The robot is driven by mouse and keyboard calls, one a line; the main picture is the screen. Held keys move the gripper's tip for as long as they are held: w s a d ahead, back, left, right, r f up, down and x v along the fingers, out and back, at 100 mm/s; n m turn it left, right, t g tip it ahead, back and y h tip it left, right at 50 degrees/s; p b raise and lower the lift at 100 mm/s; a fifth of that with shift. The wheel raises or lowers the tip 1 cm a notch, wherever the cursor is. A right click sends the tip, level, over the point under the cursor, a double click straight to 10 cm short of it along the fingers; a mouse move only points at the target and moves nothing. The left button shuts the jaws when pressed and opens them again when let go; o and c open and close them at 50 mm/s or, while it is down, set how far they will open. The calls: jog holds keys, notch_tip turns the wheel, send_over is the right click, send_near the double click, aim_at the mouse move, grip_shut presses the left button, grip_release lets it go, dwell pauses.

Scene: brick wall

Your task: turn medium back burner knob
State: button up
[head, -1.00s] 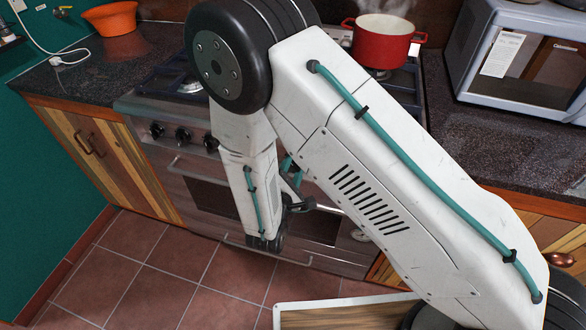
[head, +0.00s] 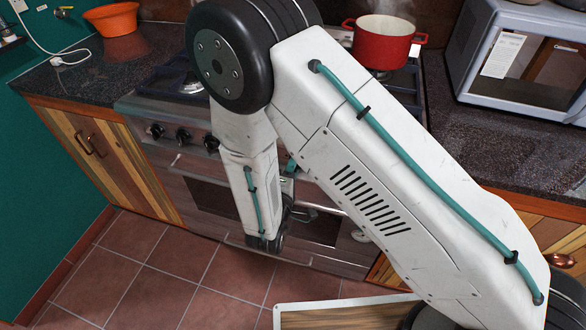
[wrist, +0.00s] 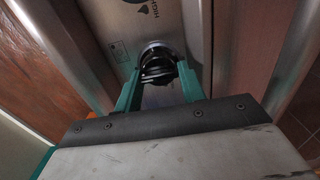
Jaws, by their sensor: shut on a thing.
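In the wrist view a dark round stove knob (wrist: 158,66) sits on a metal control panel (wrist: 118,22) with printed marks. My gripper (wrist: 159,80) has its two teal fingers on either side of this knob and is shut on it. The knob's pointer and exact angle are hard to make out. In the head view the gripped knob is hidden behind my arm. Other black knobs, such as one at the left (head: 183,136), show on the stove front (head: 190,165). I cannot tell from the picture which burner the gripped knob serves.
A red pot (head: 384,45) stands on the stove top at the back right. A microwave (head: 520,55) is on the right counter and an orange bowl (head: 112,19) on the left counter. The tiled floor (head: 140,265) at the front left is clear.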

dwell(0.4)
jog(key=o, duration=1)
jog(key=shift+s, duration=0.1)
jog(key=shift+c, duration=0.2)
